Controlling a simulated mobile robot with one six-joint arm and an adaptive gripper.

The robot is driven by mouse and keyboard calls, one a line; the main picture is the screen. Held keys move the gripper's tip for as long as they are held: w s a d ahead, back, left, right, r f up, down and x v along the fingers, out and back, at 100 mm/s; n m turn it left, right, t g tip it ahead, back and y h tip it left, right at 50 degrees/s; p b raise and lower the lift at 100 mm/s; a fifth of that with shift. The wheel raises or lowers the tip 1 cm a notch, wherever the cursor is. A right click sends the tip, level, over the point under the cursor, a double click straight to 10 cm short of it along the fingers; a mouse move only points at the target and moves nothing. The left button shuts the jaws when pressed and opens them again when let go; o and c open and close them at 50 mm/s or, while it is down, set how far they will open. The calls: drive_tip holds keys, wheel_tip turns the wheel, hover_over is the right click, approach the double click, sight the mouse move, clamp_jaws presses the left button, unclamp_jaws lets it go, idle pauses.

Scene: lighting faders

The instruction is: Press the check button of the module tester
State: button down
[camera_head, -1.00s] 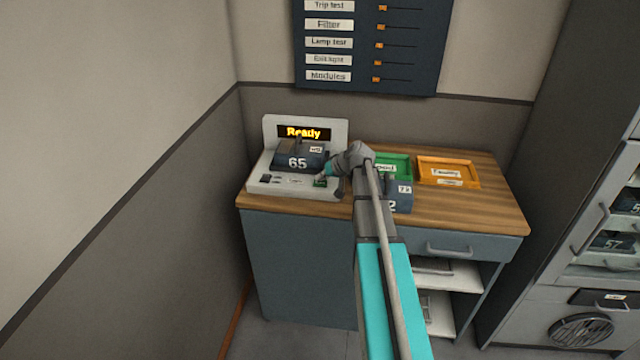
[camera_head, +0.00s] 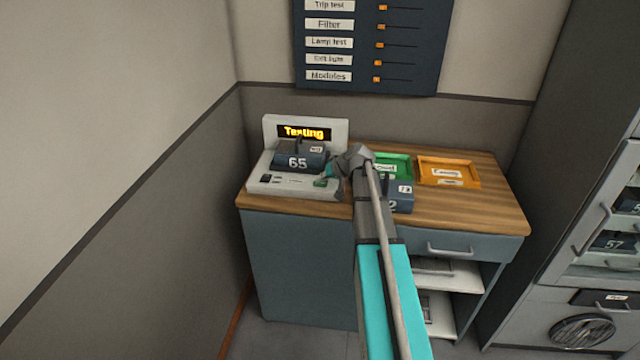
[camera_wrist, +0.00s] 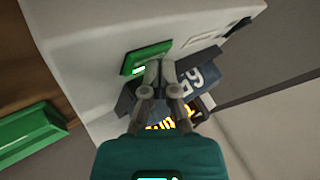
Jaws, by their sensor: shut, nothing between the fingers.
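The module tester (camera_head: 262,184) is a white unit at the left end of the wooden counter, and its display (camera_head: 304,132) reads "Testing". My wrist hides part of the tester's right side.
A green tray (camera_head: 400,161) and an orange tray (camera_head: 474,165) stand on the counter (camera_head: 470,215) to the right. Another dark module (camera_head: 402,200) sits beside my arm. A fader panel (camera_head: 365,45) hangs on the wall above, and a grey cabinet (camera_head: 590,200) stands at right.

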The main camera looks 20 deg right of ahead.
sight(321, 184)
drive_tip(key=shift+r, duration=0.15)
drive_tip(key=shift+r+p, duration=0.6)
drive_tip(key=shift+p, duration=0.2)
drive_tip(key=shift+r+p, duration=2.5)
drive_tip(key=shift+a, duration=0.1)
drive_tip(key=s+a+f+n+g+h+p, duration=0.1)
drive_tip(key=s+a+g, duration=0.3)
drive_tip(key=s+a, duration=0.7)
drive_tip(key=s+a+f+n+g+h, duration=0.1)
drive_tip(key=s+a+f+g+h, duration=0.1)
drive_tip(key=s+a, duration=1)
drive_tip(key=shift+s+f+n+g+h+p, duration=0.35)
drive_tip(key=shift+s+g+h, duration=0.55)
drive_tip(key=shift+s, duration=0.3)
